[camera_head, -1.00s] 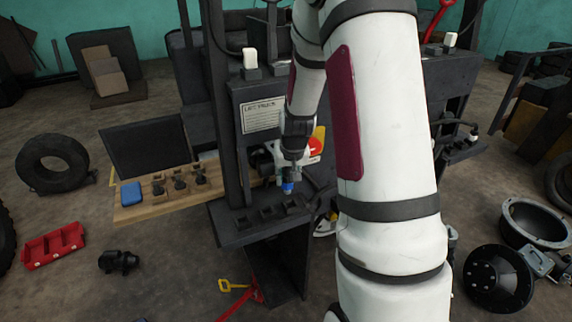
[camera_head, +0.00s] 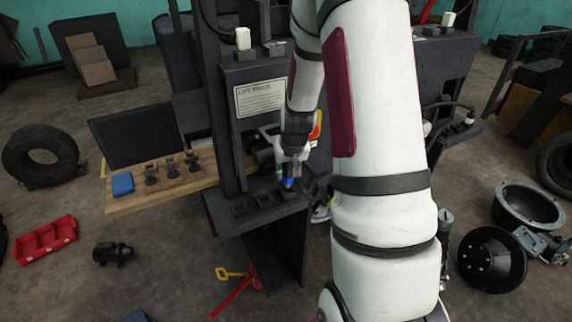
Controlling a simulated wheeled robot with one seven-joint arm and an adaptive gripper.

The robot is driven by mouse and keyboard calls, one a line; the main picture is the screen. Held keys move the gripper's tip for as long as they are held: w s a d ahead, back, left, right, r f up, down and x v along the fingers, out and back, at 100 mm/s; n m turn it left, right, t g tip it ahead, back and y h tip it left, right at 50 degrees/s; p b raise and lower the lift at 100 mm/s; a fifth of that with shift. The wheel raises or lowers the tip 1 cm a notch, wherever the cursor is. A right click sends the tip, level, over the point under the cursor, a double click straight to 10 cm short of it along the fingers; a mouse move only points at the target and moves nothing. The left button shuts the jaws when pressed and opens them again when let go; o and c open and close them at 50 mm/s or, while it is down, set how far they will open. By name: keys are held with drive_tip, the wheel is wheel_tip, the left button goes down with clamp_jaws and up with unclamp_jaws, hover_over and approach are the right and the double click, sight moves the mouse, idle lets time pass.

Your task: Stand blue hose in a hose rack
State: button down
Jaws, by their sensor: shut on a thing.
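The blue hose (camera_head: 288,183) shows as a small blue piece below my gripper. My gripper (camera_head: 289,177) is shut on it, and the hose looks roughly upright. The hose rack (camera_head: 225,219) appears to be the dark shelf with square sockets on the front of the forklift. The hose's lower end is at or just above the rightmost socket; I cannot tell if it is inside. The two sockets to its left look empty. My gripper and arm hide part of the hose and the rack's right end.
Left of the rack, a wooden board (camera_head: 130,202) bears black fittings (camera_head: 172,170) and a blue box (camera_head: 122,184). A red tray (camera_head: 47,239) and black round parts (camera_head: 487,259) lie on the floor.

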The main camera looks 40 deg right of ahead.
sight(288, 176)
drive_tip(key=shift+f, duration=0.6)
idle(0.8)
drive_tip(key=shift+f, duration=0.25)
drive_tip(key=shift+f+b, duration=0.3)
drive_tip(key=shift+f, duration=0.5)
idle(0.8)
drive_tip(key=c, duration=1.2)
unclamp_jaws()
drive_tip(key=v, duration=1.2)
drive_tip(key=shift+r, duration=0.1)
